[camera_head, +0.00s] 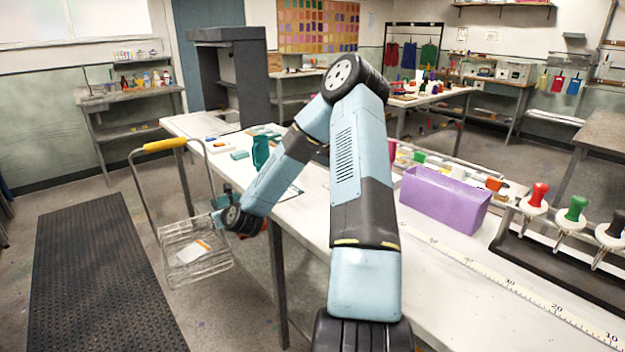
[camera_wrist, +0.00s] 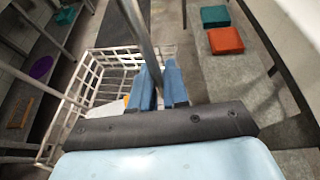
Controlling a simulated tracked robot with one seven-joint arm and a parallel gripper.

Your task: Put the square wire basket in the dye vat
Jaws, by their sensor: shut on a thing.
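The square wire basket (camera_head: 172,243) is a silvery wire-mesh box with a tall hoop handle and a yellow grip (camera_head: 165,145). It is off the left edge of the white table, tilted, with a white and orange label inside. In the wrist view the basket (camera_wrist: 77,101) shows at left, partly hidden by my gripper. My gripper (camera_head: 217,217) is at the basket's right side. In the wrist view its blue fingers (camera_wrist: 162,80) are shut on a metal bar of the handle. I cannot make out a dye vat in either view.
The long white table (camera_head: 420,265) holds a purple bin (camera_head: 440,200), a measuring tape and colored-handled tools at right. A black mat (camera_head: 95,275) lies on the floor at left. In the wrist view, teal (camera_wrist: 215,16) and orange (camera_wrist: 225,40) blocks lie at upper right.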

